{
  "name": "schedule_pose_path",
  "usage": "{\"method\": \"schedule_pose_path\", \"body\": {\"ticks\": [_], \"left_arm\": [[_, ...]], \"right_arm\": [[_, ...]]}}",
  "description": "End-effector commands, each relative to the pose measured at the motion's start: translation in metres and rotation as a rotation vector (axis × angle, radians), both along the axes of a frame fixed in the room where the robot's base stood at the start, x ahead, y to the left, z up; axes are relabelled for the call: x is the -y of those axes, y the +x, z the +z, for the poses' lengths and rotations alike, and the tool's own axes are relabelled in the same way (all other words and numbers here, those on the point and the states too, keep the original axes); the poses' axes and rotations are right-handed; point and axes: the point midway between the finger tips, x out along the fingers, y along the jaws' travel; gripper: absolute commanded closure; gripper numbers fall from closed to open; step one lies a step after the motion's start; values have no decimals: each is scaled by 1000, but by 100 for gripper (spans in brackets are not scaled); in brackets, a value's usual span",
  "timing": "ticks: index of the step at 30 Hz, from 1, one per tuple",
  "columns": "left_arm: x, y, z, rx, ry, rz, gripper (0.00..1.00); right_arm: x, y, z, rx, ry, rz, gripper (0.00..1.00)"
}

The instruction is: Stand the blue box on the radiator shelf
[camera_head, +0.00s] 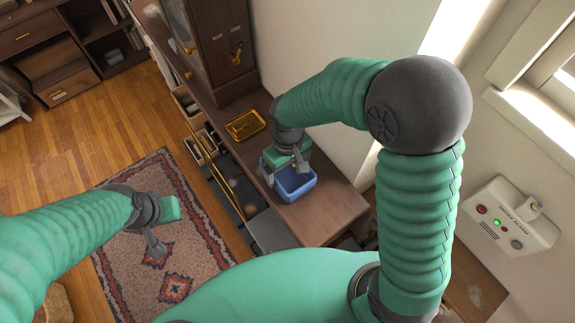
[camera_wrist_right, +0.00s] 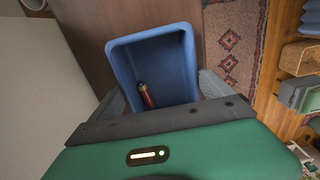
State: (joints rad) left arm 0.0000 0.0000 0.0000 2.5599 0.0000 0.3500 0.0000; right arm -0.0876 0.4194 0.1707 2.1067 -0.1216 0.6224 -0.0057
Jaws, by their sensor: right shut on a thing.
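The blue box (camera_head: 297,188) is an open-topped bin over the near part of the long brown wooden shelf (camera_head: 325,216) along the wall. I cannot tell whether its base touches the wood. My right gripper (camera_head: 285,170) is shut on the box. In the right wrist view, the box (camera_wrist_right: 152,58) lies between the fingers, its opening facing the camera, with a small red and dark item (camera_wrist_right: 147,95) inside. My left gripper (camera_head: 160,228) hangs over the patterned rug, away from the box; its finger gap is not clear.
A yellow-brown tray (camera_head: 245,125) lies on the shelf just beyond the box. A tall dark cabinet (camera_head: 215,50) stands farther back. A white wall unit with lights (camera_head: 505,217) is at the right. The wood right of the box is bare.

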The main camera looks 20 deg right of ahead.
Motion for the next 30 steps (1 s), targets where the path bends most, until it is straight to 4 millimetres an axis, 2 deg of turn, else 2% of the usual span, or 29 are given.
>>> {"method": "schedule_pose_path", "body": {"ticks": [8, 9, 11, 17, 21, 23, 30], "left_arm": [[0, 0, -2, 0, 0, 0, 100], [0, 0, -3, 0, 0, 0, 100], [0, 0, -2, 0, 0, 0, 100], [0, 0, -2, 0, 0, 0, 100], [0, 0, -2, 0, 0, 0, 100], [0, 0, -5, 0, 0, 0, 100], [0, 0, -16, 0, 0, 0, 100]], "right_arm": [[-1, -2, -2, 2, 0, 0, 66], [-1, -2, -3, 1, 0, 0, 8], [-1, -2, -2, 2, 1, 0, 0], [-1, 0, -2, 1, 0, 0, 0], [-1, 0, 6, 3, 0, 0, 0], [-1, 1, 16, 6, 1, 0, 0], [-1, 0, 78, 9, 1, -1, 0]]}}
